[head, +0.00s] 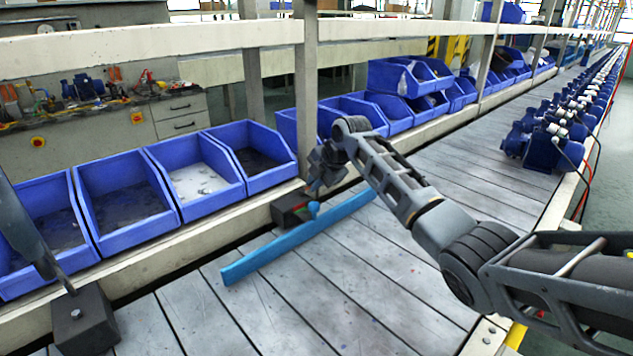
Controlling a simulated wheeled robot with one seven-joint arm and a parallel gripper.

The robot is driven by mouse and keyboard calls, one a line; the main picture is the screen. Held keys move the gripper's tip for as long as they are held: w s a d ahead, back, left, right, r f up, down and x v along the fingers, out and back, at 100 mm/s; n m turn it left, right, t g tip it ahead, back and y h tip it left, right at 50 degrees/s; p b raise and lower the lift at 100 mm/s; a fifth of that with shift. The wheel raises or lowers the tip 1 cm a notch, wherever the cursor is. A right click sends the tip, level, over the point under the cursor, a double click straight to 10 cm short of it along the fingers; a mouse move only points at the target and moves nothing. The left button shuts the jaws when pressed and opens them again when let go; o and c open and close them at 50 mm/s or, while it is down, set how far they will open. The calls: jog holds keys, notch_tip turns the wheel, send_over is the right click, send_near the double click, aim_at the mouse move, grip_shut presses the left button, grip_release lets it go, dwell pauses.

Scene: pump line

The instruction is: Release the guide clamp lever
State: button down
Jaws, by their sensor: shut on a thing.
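The guide clamp (287,212) is a small dark block on the near side of the conveyor's far rail, with red and green marks on its face. Its lever (313,208) shows as a small blue knob at the block's right end. A long blue guide bar (290,243) lies slantwise across the conveyor slats beside the clamp. My gripper (314,188) reaches down from above right and is shut on the lever. The fingertips are small and dark here, so the exact grip and the lever's angle are hard to make out.
Blue bins (125,203) line the far side behind the rail. A grey upright post (306,90) stands close behind my gripper. Several blue pumps (545,140) stand on the right of the belt (430,165). A dark block (84,318) sits at the lower left.

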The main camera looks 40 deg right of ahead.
jog(key=shift+s+d+r, duration=0.1)
jog(key=shift+d+r, duration=0.05)
jog(key=shift+d, duration=0.35)
dwell(0.6)
jog(key=shift+s+a+m+h+p, duration=0.1)
jog(key=shift+s+m+h+p, duration=0.15)
jog(key=shift+m+h+p, duration=0.35)
jog(key=shift+s+a+m+h+p, duration=0.2)
jog(key=shift+m+h+p, duration=0.15)
jog(key=shift+m+p, duration=0.55)
jog(key=shift+s+a+m+h+p, duration=0.1)
jog(key=shift+s+m+h+p, duration=0.15)
jog(key=shift+m+h+p, duration=0.45)
jog(key=shift+y, duration=0.25)
jog(key=c, duration=1.3)
grip_release()
jog(key=shift+o, duration=0.9)
jog(key=shift+a, duration=0.2)
